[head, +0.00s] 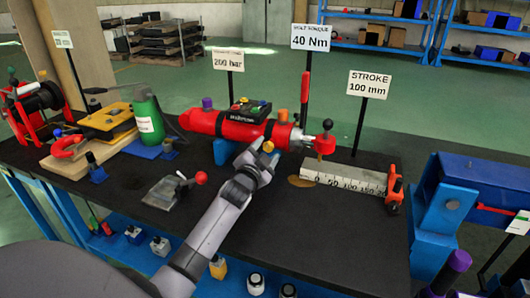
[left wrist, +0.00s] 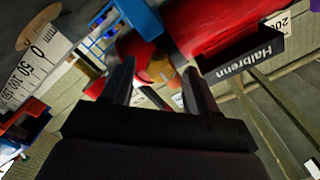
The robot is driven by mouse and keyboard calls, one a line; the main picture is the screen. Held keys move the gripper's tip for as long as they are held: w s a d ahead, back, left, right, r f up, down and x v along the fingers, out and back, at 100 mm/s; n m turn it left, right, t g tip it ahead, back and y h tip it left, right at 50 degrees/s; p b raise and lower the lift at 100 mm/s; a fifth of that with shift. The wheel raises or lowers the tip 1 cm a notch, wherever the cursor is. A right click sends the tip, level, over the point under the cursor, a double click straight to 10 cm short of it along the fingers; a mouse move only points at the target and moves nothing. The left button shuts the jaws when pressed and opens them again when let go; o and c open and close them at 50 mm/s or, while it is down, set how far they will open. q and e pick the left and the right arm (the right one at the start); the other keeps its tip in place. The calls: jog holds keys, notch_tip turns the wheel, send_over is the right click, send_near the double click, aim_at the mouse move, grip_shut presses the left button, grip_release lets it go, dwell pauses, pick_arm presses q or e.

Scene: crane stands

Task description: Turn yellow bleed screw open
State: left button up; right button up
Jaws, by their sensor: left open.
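The yellow bleed screw (head: 268,146) shows as a small yellow-orange knob at the front of the red cylinder (head: 226,124) on the dark bench. My left gripper (head: 258,156) is right at it in the head view, seen from behind, and hides part of the area. In the left wrist view the gripper (left wrist: 159,76) is open, one dark finger on each side. The yellow-orange screw (left wrist: 160,69) shows between and beyond the fingertips, against the red cylinder (left wrist: 215,25). I cannot tell whether the fingers touch it. My right gripper is not in view.
A green bottle (head: 147,118) and a red-knobbed lever plate (head: 172,190) are left. The front bench middle is clear.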

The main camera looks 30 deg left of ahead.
pick_arm(q)
jog(key=shift+c, duration=0.3)
jog(key=c, duration=1)
jog(key=shift+n, duration=0.3)
jog(key=n+p, duration=0.1)
jog(key=n, duration=0.2)
jog(key=shift+n, duration=0.4)
jog(key=n+p, duration=0.2)
jog(key=n, duration=0.3)
jog(key=shift+n, duration=0.3)
jog(key=n, duration=0.4)
jog(key=shift+p, duration=0.35)
jog(key=shift+n, duration=2.1)
